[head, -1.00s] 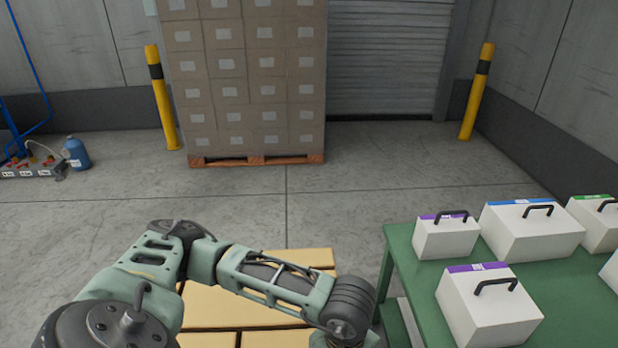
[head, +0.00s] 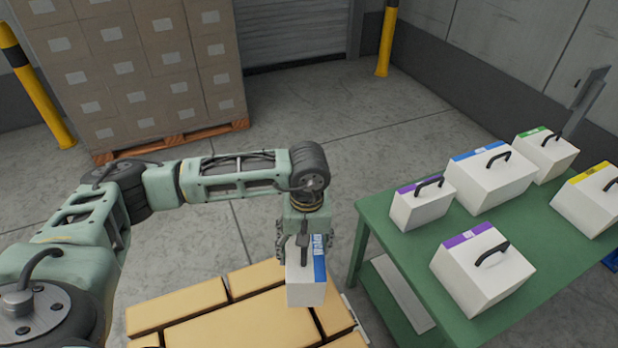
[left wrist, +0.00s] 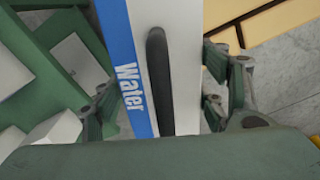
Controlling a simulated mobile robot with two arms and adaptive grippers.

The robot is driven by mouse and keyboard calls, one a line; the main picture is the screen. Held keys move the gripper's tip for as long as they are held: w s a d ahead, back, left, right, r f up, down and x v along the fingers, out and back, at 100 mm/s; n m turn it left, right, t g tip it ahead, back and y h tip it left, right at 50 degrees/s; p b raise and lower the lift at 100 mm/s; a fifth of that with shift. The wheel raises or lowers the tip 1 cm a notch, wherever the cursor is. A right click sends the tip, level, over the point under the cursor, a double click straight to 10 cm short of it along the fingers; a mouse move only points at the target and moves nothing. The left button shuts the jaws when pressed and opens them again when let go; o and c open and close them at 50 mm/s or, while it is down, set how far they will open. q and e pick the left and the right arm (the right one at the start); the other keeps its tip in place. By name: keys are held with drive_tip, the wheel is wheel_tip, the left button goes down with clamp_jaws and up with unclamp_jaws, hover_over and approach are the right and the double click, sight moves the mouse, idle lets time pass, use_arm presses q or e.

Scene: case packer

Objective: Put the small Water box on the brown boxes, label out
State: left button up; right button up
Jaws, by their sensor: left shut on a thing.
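The small Water box (head: 306,290) is white with a blue stripe and a dark handle. My left gripper (head: 304,238) is shut on it from above. In the left wrist view the Water box (left wrist: 183,60) sits between the fingers, with the word "Water" readable on the blue stripe. In the head view the blue stripe is along the top right side, facing the green table. The brown boxes (head: 235,325) form a tan layer below and around the held box. I cannot tell whether the box touches them. My right gripper is not in view.
A green table (head: 395,250) at the right carries several white handled boxes with purple, blue (head: 490,180), green and yellow stripes. A pallet stack of cartons (head: 130,75) and yellow posts (head: 388,40) stand at the back. The floor between is clear.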

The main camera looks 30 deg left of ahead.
use_arm(q)
drive_tip(key=shift+n, duration=0.8)
drive_tip(key=w+r, duration=0.1)
drive_tip(key=r, duration=0.1)
drive_tip(key=w+a+r+p, duration=0.1)
drive_tip(key=w+r, duration=0.1)
drive_tip(key=shift+w+r, duration=0.15)
drive_tip(key=shift+w, duration=0.15)
drive_tip(key=shift+n, duration=0.9)
drive_tip(key=w+r, duration=0.1)
drive_tip(key=r, duration=0.1)
drive_tip(key=w+r+p, duration=0.1)
drive_tip(key=shift+w+r, duration=0.4)
drive_tip(key=shift+w+r+n, duration=0.3)
drive_tip(key=shift+w+r, duration=0.15)
drive_tip(key=shift+a+f, duration=0.25)
drive_tip(key=shift+f, duration=0.65)
drive_tip(key=shift+w+r, duration=0.1)
drive_tip(key=shift+r, duration=0.1)
drive_tip(key=shift+d, duration=0.25)
drive_tip(key=shift+d+f, duration=0.1)
drive_tip(key=shift+f, duration=0.05)
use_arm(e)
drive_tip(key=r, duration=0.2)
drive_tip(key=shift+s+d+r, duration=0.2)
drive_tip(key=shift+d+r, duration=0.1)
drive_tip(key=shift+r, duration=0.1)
